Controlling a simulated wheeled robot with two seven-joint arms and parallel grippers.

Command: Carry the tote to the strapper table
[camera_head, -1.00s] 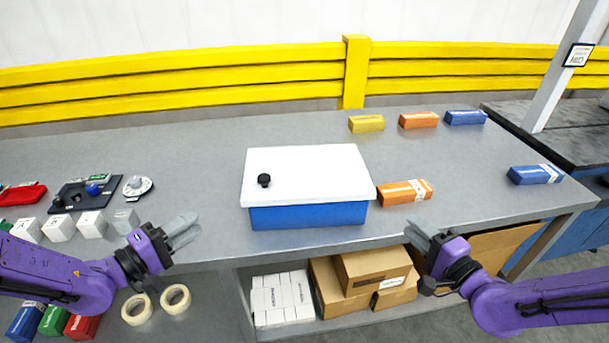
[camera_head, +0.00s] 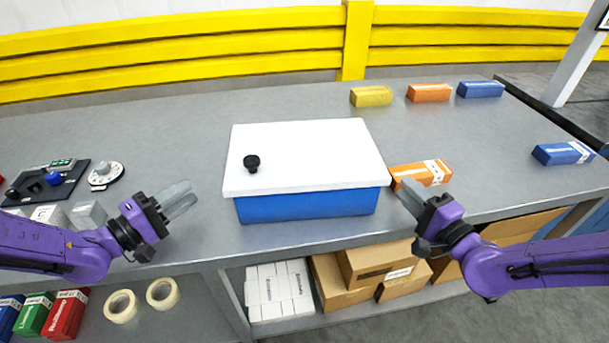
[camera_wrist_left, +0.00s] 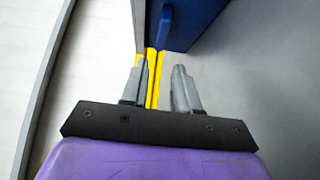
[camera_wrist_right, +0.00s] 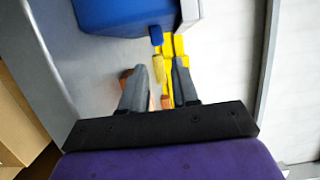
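The tote is a blue box (camera_head: 306,205) with a white lid (camera_head: 318,155) and a black knob (camera_head: 251,163). It stands on the grey table (camera_head: 200,135) near the front edge, in the middle of the head view. My left gripper (camera_head: 180,199) is open and empty, left of the tote and apart from it. My right gripper (camera_head: 408,197) is open and empty, close to the tote's right side. The tote's blue wall with a small tab shows ahead of the fingers in the left wrist view (camera_wrist_left: 195,20) and the right wrist view (camera_wrist_right: 122,14).
An orange carton (camera_head: 421,174) lies just right of the tote, near my right gripper. Yellow (camera_head: 371,97), orange (camera_head: 429,92) and blue (camera_head: 480,89) cartons stand at the back right. Cardboard boxes (camera_head: 375,262) sit on the shelf below. A yellow barrier (camera_head: 180,50) runs behind the table.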

